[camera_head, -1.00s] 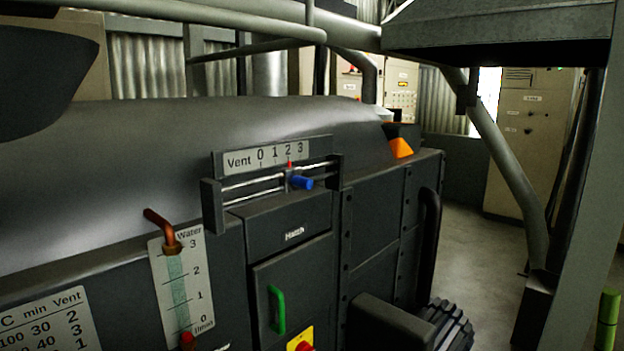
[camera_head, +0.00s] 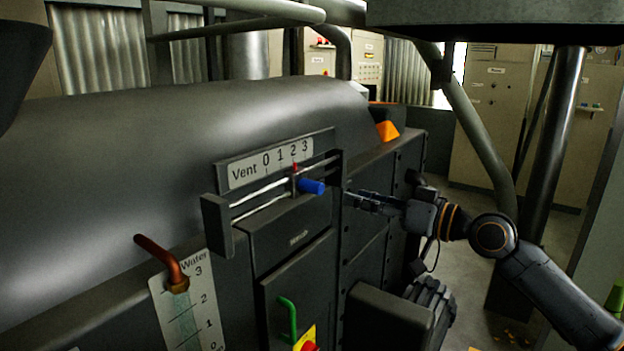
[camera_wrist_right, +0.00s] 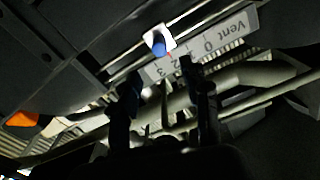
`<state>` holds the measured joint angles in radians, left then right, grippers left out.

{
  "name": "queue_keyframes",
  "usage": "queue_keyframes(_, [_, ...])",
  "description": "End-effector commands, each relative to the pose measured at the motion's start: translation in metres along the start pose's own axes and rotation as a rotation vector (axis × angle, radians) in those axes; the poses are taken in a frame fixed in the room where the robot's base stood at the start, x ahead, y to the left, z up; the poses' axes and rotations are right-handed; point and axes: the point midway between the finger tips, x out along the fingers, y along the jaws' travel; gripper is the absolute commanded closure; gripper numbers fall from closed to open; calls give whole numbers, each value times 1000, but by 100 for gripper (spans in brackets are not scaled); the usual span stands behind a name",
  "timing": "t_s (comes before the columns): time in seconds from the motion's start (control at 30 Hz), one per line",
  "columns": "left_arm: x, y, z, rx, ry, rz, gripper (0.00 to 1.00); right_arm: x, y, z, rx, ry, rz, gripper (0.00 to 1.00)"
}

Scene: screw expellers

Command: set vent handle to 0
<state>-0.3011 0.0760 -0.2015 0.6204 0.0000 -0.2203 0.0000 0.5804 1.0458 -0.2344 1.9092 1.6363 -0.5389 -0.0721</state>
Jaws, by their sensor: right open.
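The vent handle is a blue knob (camera_head: 311,187) on a slider that runs along two metal rails. Its red pointer (camera_head: 294,168) stands at about 2 on the vent scale (camera_head: 270,162), marked 0 to 3 from left to right. My right gripper (camera_head: 350,199) is just right of the knob, open and empty, with a gap between them. In the right wrist view the knob (camera_wrist_right: 158,44) shows beyond and between the two spread fingers (camera_wrist_right: 161,82), with the scale upside down. My left gripper is not in view.
A copper pipe (camera_head: 160,258) and a water gauge (camera_head: 190,310) are at lower left. A green hatch handle (camera_head: 289,318) and a red button (camera_head: 308,346) are below the slider. Dark end brackets (camera_head: 216,224) bound the rails. A slanted pipe (camera_head: 480,135) stands behind my right arm.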

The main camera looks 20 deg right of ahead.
Motion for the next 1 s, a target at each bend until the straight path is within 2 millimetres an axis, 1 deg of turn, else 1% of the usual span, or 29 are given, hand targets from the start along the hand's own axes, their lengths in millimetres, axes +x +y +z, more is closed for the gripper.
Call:
queue_keyframes(0.03, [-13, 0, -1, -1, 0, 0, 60, 11, -3, -8, 3, 4, -4, 54])
queue_keyframes(0.2, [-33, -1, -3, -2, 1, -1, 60, 49, -2, -8, 4, 5, -2, 54])
queue_keyframes(0.4, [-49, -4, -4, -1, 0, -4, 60, 87, -2, -6, 2, 3, -1, 54])
queue_keyframes(0.5, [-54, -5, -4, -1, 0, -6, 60, 100, -1, -5, 2, 4, 0, 54])
queue_keyframes(0.6, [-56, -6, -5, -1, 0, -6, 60, 109, 0, -2, 1, 2, 0, 54])
queue_keyframes(0.7, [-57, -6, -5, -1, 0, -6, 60, 112, 0, -2, 0, 2, 2, 54])
queue_keyframes(0.97, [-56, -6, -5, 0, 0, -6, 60, 113, 1, -1, -1, 2, 2, 54])
queue_keyframes(1.0, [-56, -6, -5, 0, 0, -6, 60, 113, 1, -1, -1, 2, 2, 60])
